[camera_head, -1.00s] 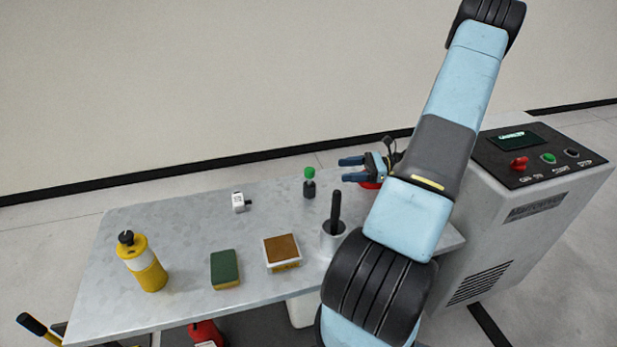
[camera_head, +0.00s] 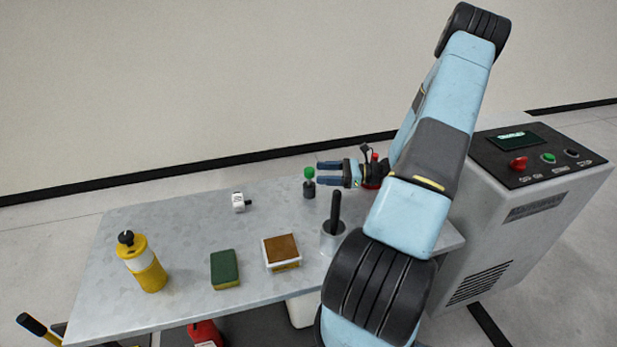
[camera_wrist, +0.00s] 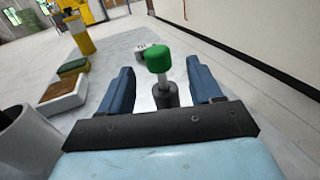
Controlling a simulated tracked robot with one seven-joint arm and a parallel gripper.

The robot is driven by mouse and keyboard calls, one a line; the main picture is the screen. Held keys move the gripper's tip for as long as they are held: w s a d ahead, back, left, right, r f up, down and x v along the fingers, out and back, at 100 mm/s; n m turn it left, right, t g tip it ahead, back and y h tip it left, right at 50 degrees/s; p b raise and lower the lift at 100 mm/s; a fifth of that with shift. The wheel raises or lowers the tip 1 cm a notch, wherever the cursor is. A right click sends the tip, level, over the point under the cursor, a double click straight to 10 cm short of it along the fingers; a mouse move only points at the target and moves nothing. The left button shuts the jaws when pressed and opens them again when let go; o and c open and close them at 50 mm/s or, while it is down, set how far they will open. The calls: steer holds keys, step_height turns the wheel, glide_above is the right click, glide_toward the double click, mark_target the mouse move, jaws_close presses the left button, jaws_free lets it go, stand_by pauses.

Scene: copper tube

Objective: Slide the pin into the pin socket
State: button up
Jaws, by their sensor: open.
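A green-headed pin (camera_head: 309,173) stands upright in a small dark cylindrical holder (camera_head: 309,190) at the table's far side. It also shows in the wrist view (camera_wrist: 158,58), between and beyond the fingers. In the wrist view the block (camera_wrist: 141,50) is partly hidden behind the green head. My gripper (camera_head: 320,173) is open and empty, its fingers pointing left at the pin, just right of it. I cannot tell whether the fingertips reach around the pin.
A metal cup with a black rod (camera_head: 333,238) stands near my arm. A brown-topped box (camera_head: 282,252), a green sponge (camera_head: 225,269) and a yellow bottle (camera_head: 143,262) stand along the table's (camera_head: 180,225) near side. A control cabinet (camera_head: 535,210) is at right.

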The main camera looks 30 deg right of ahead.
mark_target(309, 172)
steer(key=shift+x, duration=2.6)
steer(key=shift+c, duration=0.3)
steer(key=c, duration=1)
steer(key=shift+r, duration=0.15)
